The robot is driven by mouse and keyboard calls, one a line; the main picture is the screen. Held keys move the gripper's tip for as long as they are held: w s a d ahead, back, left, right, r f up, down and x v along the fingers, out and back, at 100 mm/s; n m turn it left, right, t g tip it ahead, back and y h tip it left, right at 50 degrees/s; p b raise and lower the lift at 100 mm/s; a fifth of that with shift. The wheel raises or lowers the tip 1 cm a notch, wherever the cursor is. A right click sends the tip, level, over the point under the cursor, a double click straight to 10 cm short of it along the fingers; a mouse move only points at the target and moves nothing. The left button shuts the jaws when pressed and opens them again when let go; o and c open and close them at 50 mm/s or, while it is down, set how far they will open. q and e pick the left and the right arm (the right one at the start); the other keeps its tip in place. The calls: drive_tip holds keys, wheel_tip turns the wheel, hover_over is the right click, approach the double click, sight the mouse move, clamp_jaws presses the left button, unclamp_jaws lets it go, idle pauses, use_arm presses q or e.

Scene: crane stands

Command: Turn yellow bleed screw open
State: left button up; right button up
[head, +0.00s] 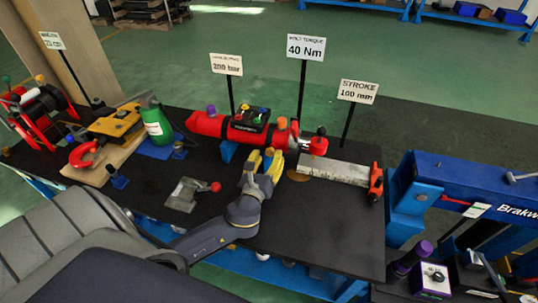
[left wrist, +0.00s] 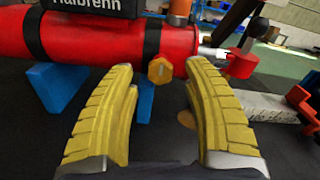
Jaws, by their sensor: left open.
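The red cylinder (head: 207,124) lies on blue supports on the dark table. In the left wrist view its red body (left wrist: 105,38) fills the upper left. A yellow hexagonal bleed screw (left wrist: 160,70) with a slot mark sticks out of its near side. My left gripper (head: 264,161) is open in front of the cylinder. In the left wrist view its two yellow ribbed fingers (left wrist: 160,78) stand on either side of the screw, with gaps on both sides and nothing held. In the head view the fingers seem to hide the screw. My right gripper is in neither view.
A black block (head: 249,119) with coloured knobs and an orange cap (head: 282,123) sit on top of the cylinder. A grey bar (head: 336,173) lies to the right. A plate with a red knob (head: 190,192) lies front left. Signs stand behind.

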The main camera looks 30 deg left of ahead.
use_arm(q)
drive_tip(key=shift+w+a, duration=0.15)
drive_tip(key=shift+w, duration=0.45)
clamp_jaws()
